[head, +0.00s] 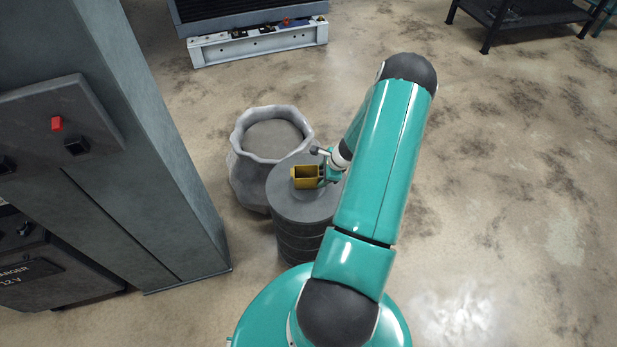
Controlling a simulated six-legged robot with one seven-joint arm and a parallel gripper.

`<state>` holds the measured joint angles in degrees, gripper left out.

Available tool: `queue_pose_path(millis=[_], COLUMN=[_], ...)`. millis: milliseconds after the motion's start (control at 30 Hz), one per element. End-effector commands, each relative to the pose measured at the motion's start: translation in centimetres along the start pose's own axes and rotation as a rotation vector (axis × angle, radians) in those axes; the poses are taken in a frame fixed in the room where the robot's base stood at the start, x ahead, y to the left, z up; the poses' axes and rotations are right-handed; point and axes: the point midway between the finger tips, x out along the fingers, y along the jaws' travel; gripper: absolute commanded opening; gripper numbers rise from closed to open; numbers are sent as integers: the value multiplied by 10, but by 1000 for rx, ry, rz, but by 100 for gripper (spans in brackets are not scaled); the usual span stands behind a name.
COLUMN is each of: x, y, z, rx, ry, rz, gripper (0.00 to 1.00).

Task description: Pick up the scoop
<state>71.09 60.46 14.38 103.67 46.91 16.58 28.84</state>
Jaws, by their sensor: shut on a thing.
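The scoop (306,177) is a small yellow, open-topped box shape at the top of a grey drum (290,212). My gripper (325,175) is at the right side of the scoop and is shut on it. The scoop's handle is mostly hidden by the gripper and wrist. I cannot tell whether the scoop still touches the drum lid.
A grey open sack (250,175) filled with grey material stands right behind and left of the drum. A tall grey cabinet (165,190) with a control panel is at the left. A low white-framed unit (258,46) stands at the back. The floor on the right is clear.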

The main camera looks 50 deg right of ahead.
Motion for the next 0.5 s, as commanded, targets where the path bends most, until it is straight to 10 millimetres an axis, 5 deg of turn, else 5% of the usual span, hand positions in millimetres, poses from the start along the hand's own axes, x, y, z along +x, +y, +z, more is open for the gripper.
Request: queue_pose_path(millis=[500], x=[-10], y=[-3], z=[4], rx=[-1], ry=[1], rz=[-1], gripper=[30])
